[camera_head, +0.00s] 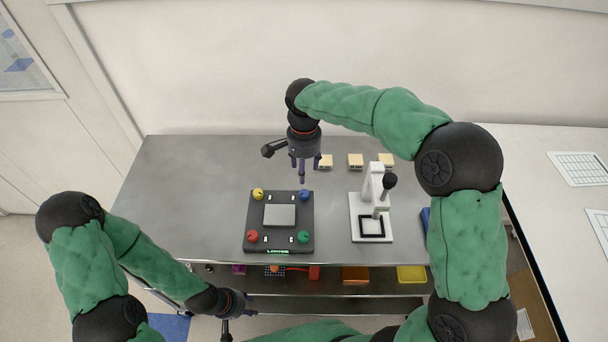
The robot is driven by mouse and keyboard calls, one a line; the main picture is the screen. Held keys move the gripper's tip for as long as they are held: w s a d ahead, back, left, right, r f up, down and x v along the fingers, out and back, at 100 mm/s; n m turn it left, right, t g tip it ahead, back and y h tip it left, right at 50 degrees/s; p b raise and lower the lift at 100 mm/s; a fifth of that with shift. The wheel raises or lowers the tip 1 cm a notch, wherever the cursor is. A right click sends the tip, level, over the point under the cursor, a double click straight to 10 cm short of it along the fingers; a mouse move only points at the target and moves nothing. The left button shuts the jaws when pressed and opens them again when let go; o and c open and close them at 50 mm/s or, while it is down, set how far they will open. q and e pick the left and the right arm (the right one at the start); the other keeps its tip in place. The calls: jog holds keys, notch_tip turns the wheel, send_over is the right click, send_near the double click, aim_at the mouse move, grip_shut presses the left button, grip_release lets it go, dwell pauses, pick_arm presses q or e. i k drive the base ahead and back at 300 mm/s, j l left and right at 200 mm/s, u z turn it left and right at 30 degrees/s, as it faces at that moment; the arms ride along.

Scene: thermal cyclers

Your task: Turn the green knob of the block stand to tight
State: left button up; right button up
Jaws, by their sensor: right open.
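The block stand (256,238) is a dark square base on the steel table with a light grey block (279,215) in its middle. Its green knob (303,237) is at the front right corner. A green-lit label on the front edge appears to read LOOSE. The other corners hold a yellow knob (258,194), a blue knob (305,196) and a red knob (252,236). My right gripper (303,176) is open, empty and pointing down behind the stand, near the blue knob. My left gripper (248,312) is low, in front of the table edge; its fingers are hardly visible.
A white device (358,228) with a dark-topped upright stands right of the stand. Several small cream blocks (355,160) sit at the back. A lower shelf holds coloured items, including a yellow tray (411,274). The table's left side is clear.

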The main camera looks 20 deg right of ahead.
aim_at(303, 237)
jog(key=k, duration=1)
